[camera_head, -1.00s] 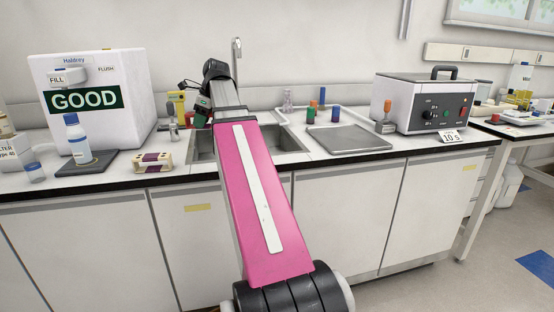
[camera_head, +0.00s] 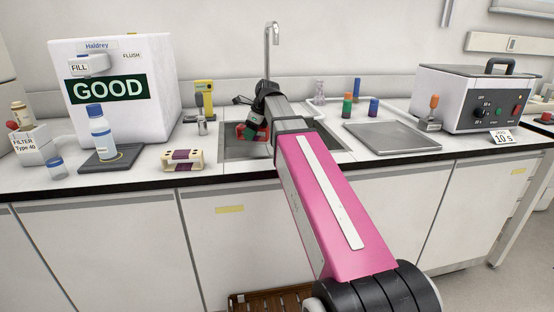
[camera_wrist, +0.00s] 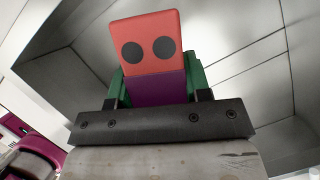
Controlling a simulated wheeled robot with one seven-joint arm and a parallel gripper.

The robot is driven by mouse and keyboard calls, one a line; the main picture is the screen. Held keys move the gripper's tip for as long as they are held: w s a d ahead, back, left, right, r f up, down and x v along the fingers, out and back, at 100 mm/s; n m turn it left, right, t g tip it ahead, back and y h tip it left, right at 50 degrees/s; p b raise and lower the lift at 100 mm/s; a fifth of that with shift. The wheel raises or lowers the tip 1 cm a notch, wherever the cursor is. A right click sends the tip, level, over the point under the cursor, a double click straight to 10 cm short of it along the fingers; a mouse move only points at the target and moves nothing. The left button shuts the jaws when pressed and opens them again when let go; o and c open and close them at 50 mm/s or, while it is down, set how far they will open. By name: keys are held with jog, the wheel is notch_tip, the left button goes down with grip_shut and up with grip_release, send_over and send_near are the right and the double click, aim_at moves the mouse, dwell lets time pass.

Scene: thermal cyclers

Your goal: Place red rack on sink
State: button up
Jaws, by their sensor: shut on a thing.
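The red rack (camera_wrist: 150,30) shows in the wrist view with a red face, two dark round spots and a purple part below. The green fingers of my gripper (camera_wrist: 158,85) are shut on it from both sides. In the head view, my gripper (camera_head: 252,132) and a small part of the red rack (camera_head: 240,131) are at the sink (camera_head: 236,151), within the basin's outline. Grey metal walls surround the rack in the wrist view. My arm hides much of the basin, and I cannot tell whether the rack touches its floor.
A tall faucet (camera_head: 272,45) stands behind the sink. A purple-and-cream rack (camera_head: 182,160), a bottle (camera_head: 100,135) and a yellow device (camera_head: 204,95) are to the left. Coloured tubes (camera_head: 347,106), a flat grey plate (camera_head: 392,138) and a water bath (camera_head: 470,98) are to the right.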

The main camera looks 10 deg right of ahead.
jog(key=shift+w+a+f, duration=0.1)
jog(key=shift+a+f, duration=0.05)
jog(key=shift+f, duration=0.15)
jog(key=w+d+f, duration=0.1)
jog(key=d+f, duration=0.1)
jog(key=d, duration=0.1)
jog(key=w+d+f, duration=0.2)
jog(key=d, duration=0.1)
jog(key=w+d+f, duration=0.1)
jog(key=d+f, duration=0.1)
jog(key=d, duration=0.2)
jog(key=shift+w+f, duration=0.35)
jog(key=shift+f, duration=2.05)
jog(key=shift+f, duration=0.15)
jog(key=o, duration=1)
jog(key=shift+s+f, duration=0.1)
jog(key=shift+s, duration=0.05)
jog(key=shift+s, duration=0.1)
